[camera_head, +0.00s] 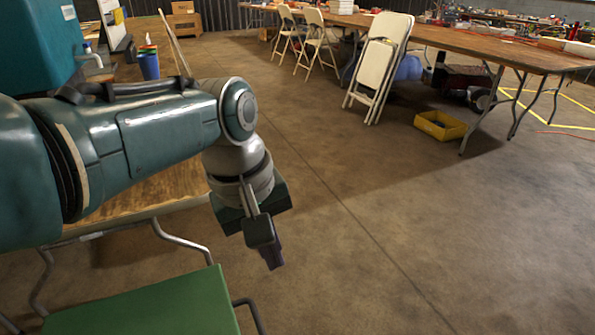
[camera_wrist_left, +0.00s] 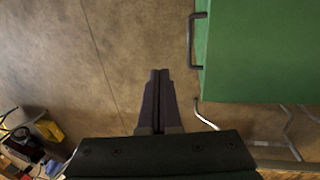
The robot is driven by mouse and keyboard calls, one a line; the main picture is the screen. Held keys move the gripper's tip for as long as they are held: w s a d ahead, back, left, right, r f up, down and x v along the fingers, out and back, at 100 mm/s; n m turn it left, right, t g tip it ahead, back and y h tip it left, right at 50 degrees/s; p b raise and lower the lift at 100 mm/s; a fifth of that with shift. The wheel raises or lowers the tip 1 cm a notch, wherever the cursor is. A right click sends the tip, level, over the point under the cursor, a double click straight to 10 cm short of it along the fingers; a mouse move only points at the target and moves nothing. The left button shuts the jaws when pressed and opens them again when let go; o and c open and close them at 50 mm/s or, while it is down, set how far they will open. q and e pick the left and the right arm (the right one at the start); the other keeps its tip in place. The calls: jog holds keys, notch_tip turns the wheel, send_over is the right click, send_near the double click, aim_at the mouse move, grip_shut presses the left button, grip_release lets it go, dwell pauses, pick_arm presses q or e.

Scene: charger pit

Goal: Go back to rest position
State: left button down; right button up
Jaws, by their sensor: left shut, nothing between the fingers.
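My left arm comes in from the left in the head view, and its gripper (camera_head: 273,258) points down over bare floor. It hangs to the right of a wooden table and beyond the near green surface. In the left wrist view the two dark fingers of this gripper (camera_wrist_left: 159,78) lie together, shut, with nothing between them. My right gripper is in neither view.
A green surface (camera_head: 150,310) with a metal handle is close in front, and also in the left wrist view (camera_wrist_left: 265,50). A wooden table (camera_head: 170,188) stands under my arm. A long table (camera_head: 470,42), folding chairs (camera_head: 378,62) and a yellow bin (camera_head: 440,126) are farther off. Middle floor is clear.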

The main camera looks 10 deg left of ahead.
pick_arm(q)
jog(key=s+a+r+m+t+y+p, duration=0.1)
jog(key=s+a+r+m+p, duration=0.25)
jog(key=s+r+p, duration=0.65)
jog(key=s+a+r+m+t+p, duration=0.15)
jog(key=s+a+r+p, duration=0.25)
jog(key=s+r+p, duration=0.5)
jog(key=s+a+r+m+y+p, duration=0.1)
jog(key=s+a+r+m+p, duration=0.4)
jog(key=r, duration=0.8)
notch_tip(320, 180, up, 36)
jog(key=d+n+p, duration=0.1)
jog(key=n+p, duration=0.1)
jog(key=p, duration=3.7)
jog(key=shift+s+r, duration=0.15)
jog(key=shift+s, duration=0.05)
